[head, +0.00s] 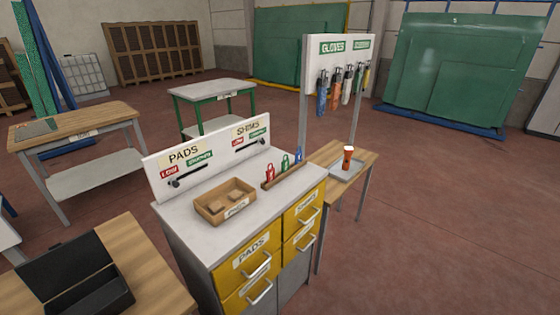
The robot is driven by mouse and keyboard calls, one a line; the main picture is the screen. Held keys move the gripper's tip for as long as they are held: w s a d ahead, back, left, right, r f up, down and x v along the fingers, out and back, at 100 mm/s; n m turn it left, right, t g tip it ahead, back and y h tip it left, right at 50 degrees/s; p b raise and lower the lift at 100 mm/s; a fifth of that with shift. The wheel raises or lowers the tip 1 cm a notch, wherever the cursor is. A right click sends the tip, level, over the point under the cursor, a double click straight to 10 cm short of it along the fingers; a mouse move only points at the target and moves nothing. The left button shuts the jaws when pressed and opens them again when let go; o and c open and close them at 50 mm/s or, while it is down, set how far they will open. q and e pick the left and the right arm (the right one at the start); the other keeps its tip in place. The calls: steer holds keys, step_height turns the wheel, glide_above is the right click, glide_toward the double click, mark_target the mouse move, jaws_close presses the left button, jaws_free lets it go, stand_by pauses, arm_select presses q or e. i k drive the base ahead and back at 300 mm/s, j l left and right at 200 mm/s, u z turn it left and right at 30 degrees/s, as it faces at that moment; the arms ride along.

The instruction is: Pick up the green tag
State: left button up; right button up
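A small green tag or padlock-like piece (285,163) stands in a narrow wooden holder (270,184) on the grey-topped cabinet, between a red one (269,173) and a blue one (298,154). Green labels also show on the cabinet's back board, one under PADS (200,158) and one under SHIMS (258,133), each beside a red LOW label. The pictures do not settle which green piece is the tag. Neither of my grippers is in view.
The cabinet top (225,238) bears a cardboard-coloured box (225,202). To its right, a small wooden table (332,154) holds a tray with an orange bottle (347,157). An open black case (85,285) lies at lower left. The floor at right is free.

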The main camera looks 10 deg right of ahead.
mark_target(285, 163)
steer(key=i+l+u, duration=0.25)
steer(key=l, duration=0.2)
steer(key=i+l+u, duration=0.2)
steer(key=l, duration=0.3)
steer(key=i+l+u, duration=0.25)
steer(key=l, duration=0.3)
steer(key=l+u, duration=0.2)
steer(key=l, duration=0.3)
steer(key=i+l+u, duration=0.25)
steer(key=l, duration=0.35)
steer(key=l+u, duration=0.2)
steer(key=l, duration=0.4)
steer(key=k, duration=0.05)
